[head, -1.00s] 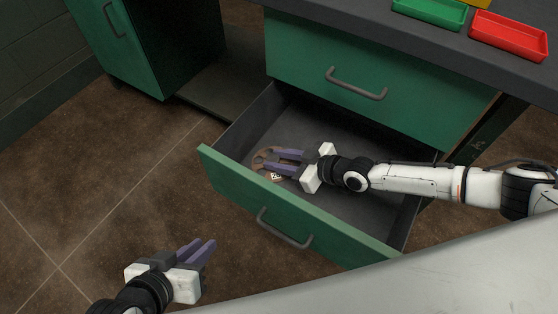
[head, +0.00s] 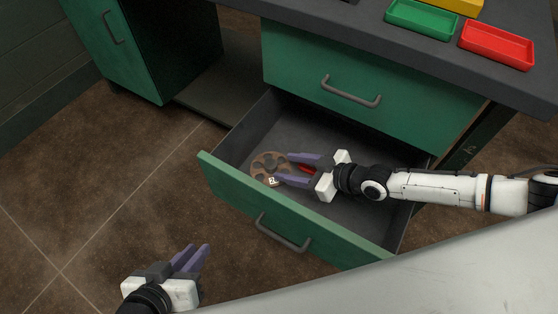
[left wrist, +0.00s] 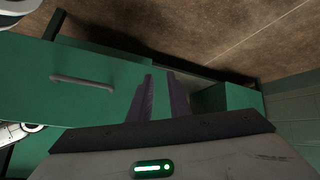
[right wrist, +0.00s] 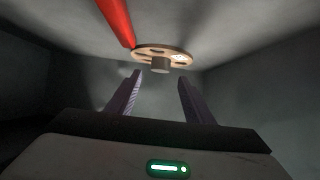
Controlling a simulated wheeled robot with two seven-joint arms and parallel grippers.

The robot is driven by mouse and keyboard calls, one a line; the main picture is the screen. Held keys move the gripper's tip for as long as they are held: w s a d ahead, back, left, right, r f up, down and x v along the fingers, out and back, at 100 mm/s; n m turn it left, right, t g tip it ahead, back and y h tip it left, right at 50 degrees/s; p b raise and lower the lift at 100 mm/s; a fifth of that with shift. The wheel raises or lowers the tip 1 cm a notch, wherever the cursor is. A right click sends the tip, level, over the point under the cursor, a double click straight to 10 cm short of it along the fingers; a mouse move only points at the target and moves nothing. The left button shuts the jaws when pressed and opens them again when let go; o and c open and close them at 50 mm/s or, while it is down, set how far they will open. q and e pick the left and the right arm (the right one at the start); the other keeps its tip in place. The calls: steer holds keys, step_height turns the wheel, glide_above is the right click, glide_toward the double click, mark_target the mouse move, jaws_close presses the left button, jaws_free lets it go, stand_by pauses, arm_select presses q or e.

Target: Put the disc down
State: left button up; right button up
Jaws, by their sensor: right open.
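The disc (head: 268,165) is a flat tan-brown wheel with several round holes and a small white label. It lies in the open drawer, near its front left corner. In the right wrist view the disc (right wrist: 160,54) lies beyond my fingertips, with a grey hub on it. My right gripper (head: 281,168) is open and empty, with its tips close to the disc's right side. My left gripper (head: 198,248) is out in front of the drawer, low over the floor, with a narrow empty gap between its fingers (left wrist: 160,80).
The drawer's green front (head: 290,215) and dark walls surround my right gripper. A red object (right wrist: 115,20) lies in the drawer beside the disc, partly hidden by my gripper in the head view. Green (head: 422,18) and red (head: 496,45) trays stand on the worktop above.

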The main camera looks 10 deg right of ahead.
steer(key=p+v, duration=0.1)
steer(key=v, duration=0.6)
steer(key=shift+p, duration=0.3)
